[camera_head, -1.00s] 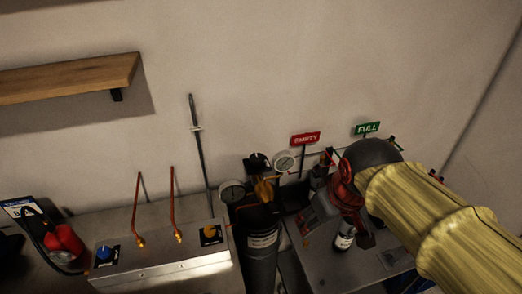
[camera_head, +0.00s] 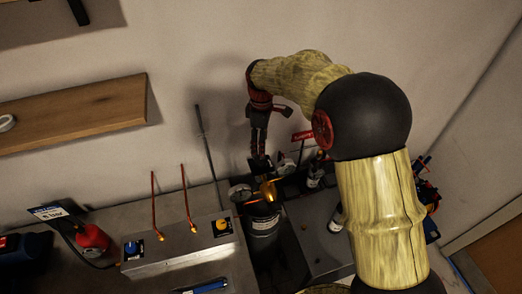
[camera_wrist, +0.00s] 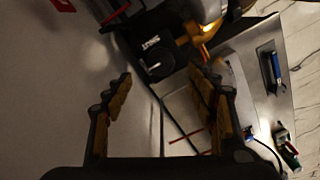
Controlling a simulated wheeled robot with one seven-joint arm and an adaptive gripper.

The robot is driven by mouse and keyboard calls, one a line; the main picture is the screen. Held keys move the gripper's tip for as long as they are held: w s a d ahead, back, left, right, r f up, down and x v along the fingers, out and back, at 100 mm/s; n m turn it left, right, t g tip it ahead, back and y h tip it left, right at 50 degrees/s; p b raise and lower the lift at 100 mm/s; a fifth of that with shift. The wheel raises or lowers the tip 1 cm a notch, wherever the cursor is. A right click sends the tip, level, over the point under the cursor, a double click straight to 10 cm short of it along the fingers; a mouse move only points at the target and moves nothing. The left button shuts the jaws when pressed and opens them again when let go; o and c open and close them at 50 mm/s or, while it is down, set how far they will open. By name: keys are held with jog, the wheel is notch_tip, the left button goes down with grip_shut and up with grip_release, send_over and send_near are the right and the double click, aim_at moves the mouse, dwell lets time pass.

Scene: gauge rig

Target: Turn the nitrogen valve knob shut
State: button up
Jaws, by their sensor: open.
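A black round knob with white lettering (camera_wrist: 155,62) sits on the gas fitting in the wrist view. The lettering is too blurred to read, so I cannot tell for sure that it is the nitrogen valve knob. My gripper (camera_wrist: 160,88) is open and empty, with the knob beyond the gap between its fingertips. In the head view my gripper (camera_head: 258,150) points down just above the brass regulator (camera_head: 268,189) on the dark cylinder (camera_head: 262,225). The knob is mostly hidden there by the fingers, and contact cannot be told.
A round gauge (camera_head: 240,193) stands left of the regulator, another (camera_head: 286,167) right. A metal panel (camera_head: 180,262) holds a blue knob (camera_head: 132,248), a yellow-plated knob (camera_head: 222,226) and upright copper tubes. A wooden shelf (camera_head: 75,115) is on the wall. A red sign (camera_head: 302,136) stands close right.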

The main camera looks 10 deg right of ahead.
aim_at(261, 161)
jog(key=shift+f, duration=4)
jog(key=shift+c, duration=1.4)
jog(key=c, duration=0.8)
jog(key=shift+c, duration=0.4)
